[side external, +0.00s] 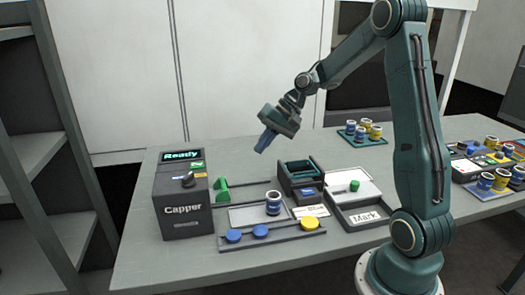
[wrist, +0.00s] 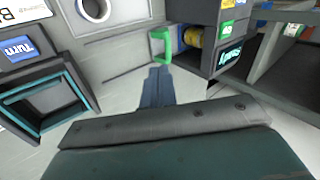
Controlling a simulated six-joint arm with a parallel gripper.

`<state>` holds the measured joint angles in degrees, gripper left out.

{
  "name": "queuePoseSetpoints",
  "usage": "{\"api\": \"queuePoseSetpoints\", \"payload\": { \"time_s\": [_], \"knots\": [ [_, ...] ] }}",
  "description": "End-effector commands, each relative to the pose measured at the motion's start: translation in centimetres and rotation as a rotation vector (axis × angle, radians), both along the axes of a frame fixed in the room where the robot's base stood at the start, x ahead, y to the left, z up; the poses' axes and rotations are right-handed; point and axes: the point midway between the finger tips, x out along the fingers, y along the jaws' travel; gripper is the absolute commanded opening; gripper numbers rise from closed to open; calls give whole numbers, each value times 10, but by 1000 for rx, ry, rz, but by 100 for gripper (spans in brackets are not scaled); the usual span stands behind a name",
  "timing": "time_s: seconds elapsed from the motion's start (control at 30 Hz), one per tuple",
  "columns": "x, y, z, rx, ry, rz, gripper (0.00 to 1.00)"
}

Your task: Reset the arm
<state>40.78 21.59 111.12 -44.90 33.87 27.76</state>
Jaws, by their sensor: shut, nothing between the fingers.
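My gripper (side external: 265,140) hangs in the air above the back of the table in the side external view, between the capper and the open dark box. Its blue-grey fingers are shut with nothing between them; the closed fingers also show in the wrist view (wrist: 157,88). It touches nothing that I can see.
The capper (side external: 182,215), its screen reading "Ready", stands at the left with a green handle (side external: 222,189) beside it.

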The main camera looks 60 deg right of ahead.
Motion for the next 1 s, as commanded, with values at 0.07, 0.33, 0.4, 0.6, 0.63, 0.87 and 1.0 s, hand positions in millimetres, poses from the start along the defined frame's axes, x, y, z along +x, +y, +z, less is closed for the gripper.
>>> {"api": "queuePoseSetpoints", "payload": {
  "time_s": [0.07,0.33,0.4,0.6,0.63,0.87,1.0],
  "knots": [
    [-5,16,13,-48,-4,37,0],
    [-34,61,46,-208,-16,147,0],
    [-43,71,54,-248,-21,175,0],
    [-73,98,73,-353,-38,247,0],
    [-77,102,75,-369,-42,257,0],
    [-118,125,90,-477,-70,331,0],
    [-144,135,96,-538,-90,369,0]
  ]
}}
